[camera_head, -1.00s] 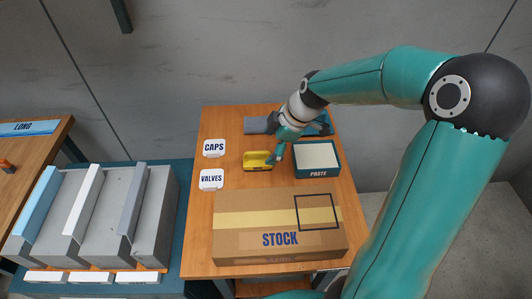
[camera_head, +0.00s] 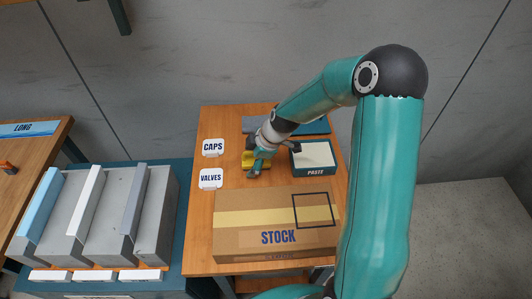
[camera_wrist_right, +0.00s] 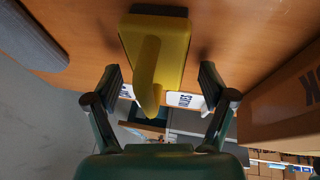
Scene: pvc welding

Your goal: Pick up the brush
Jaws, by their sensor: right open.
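The brush is a yellow block with a curved yellow handle. In the head view the brush (camera_head: 250,158) lies on the wooden table between the caps and valves labels and the paste box, partly hidden by my right gripper. My right gripper (camera_head: 256,172) is over it, pointing down. In the right wrist view the brush (camera_wrist_right: 152,62) is at top centre, its handle reaching down between the open fingers. The right gripper (camera_wrist_right: 157,88) has a finger on each side, with gaps to the handle. My left gripper is not in view.
The paste box (camera_head: 315,158) stands right of the brush. The cardboard stock box (camera_head: 275,225) fills the table's near part. The caps label (camera_head: 213,147) and valves label (camera_head: 211,179) stand at the left edge. A grey-blue item (camera_head: 310,127) lies at the back.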

